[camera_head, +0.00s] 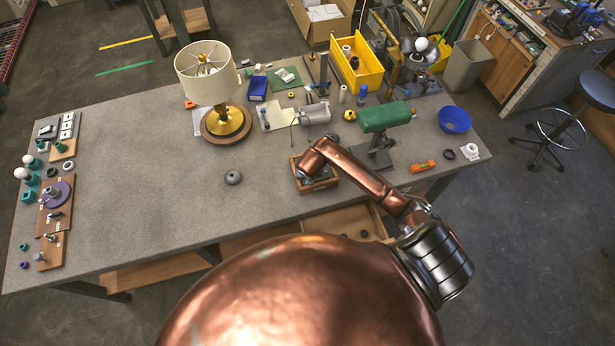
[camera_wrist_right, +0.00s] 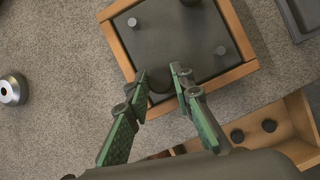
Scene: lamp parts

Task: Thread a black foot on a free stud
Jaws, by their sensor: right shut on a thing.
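A wooden-framed block (camera_wrist_right: 244,70) with a dark plate (camera_wrist_right: 172,40) fills the top of the right wrist view. Small grey studs stand on the plate, one at the left (camera_wrist_right: 132,22) and one at the right (camera_wrist_right: 220,50); another post is cut by the top edge. My right gripper (camera_wrist_right: 160,82) is shut on a dark round foot (camera_wrist_right: 159,84) at the plate's near corner. Whether the foot touches a stud under it is hidden. In the head view my copper arm covers most of the block (camera_head: 322,187). My left gripper is not in view.
An open drawer (camera_wrist_right: 290,146) below the table edge holds loose black feet (camera_wrist_right: 269,125). A grey round part (camera_head: 233,178) lies on the table (camera_head: 150,140) left of the block.

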